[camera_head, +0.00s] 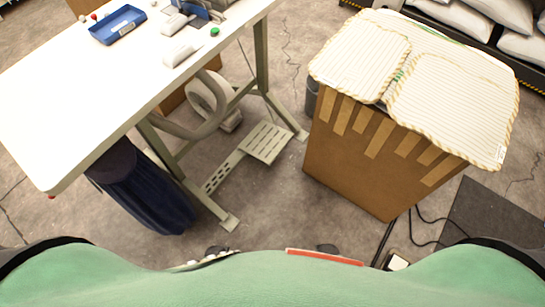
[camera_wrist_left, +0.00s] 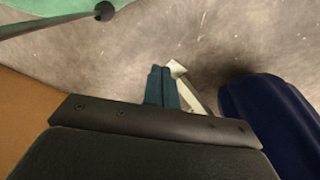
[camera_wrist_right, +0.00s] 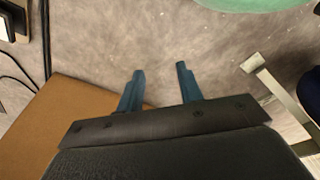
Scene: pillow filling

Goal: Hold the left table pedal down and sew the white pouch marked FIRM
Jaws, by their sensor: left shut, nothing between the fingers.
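A pale perforated pedal plate (camera_head: 265,143) lies low under the table, joined to a narrow perforated bar (camera_head: 222,172). Nothing is on it. Two cream striped pouches (camera_head: 455,105) (camera_head: 360,55) lie on a cardboard box; no FIRM marking can be read on them. My left gripper (camera_wrist_left: 161,70) is shut and empty in the left wrist view, above the floor near a pale table foot (camera_wrist_left: 178,68). My right gripper (camera_wrist_right: 160,72) is open and empty in the right wrist view, beside the cardboard. Neither gripper shows in the head view.
The white table (camera_head: 100,85) carries a blue tray (camera_head: 118,24) and small parts. A dark blue bag (camera_head: 150,195) hangs by its near leg. The cardboard box (camera_head: 350,170) stands right. Cables (camera_head: 425,230) lie on the floor beside it. White sacks (camera_head: 460,15) lie at the back right.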

